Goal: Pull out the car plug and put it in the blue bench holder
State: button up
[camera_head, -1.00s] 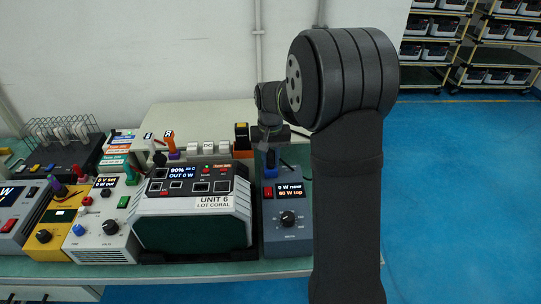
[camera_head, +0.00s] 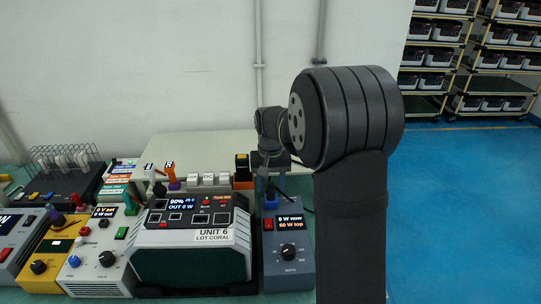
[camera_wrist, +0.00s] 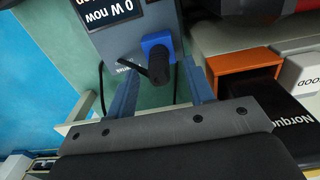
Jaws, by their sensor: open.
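The black car plug (camera_wrist: 157,65) stands in the blue bench holder (camera_wrist: 157,41) at the back end of the grey load box, in the wrist view. A dark cable shows beside it. My gripper (camera_wrist: 158,80) is open, with one blue-grey finger on each side of the plug's near end. The fingers look apart from the plug, and nothing is held. In the head view my gripper (camera_head: 270,165) is above the back of the grey load box (camera_head: 290,262). The plug is hard to make out there.
The power station marked UNIT 6 (camera_head: 213,232) stands just left of the load box. An orange-topped black block (camera_wrist: 247,75) and white blocks (camera_head: 208,180) are behind it. Bench supplies (camera_head: 100,255) and a wire rack (camera_head: 65,160) are farther left. Blue floor is open at right.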

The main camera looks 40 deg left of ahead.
notch_tip(320, 180, up, 15)
jog(key=shift+f, duration=0.2)
jog(key=shift+f, duration=0.1)
notch_tip(320, 180, down, 17)
jog(key=shift+f, duration=0.15)
dwell(0.8)
jog(key=shift+r, duration=0.2)
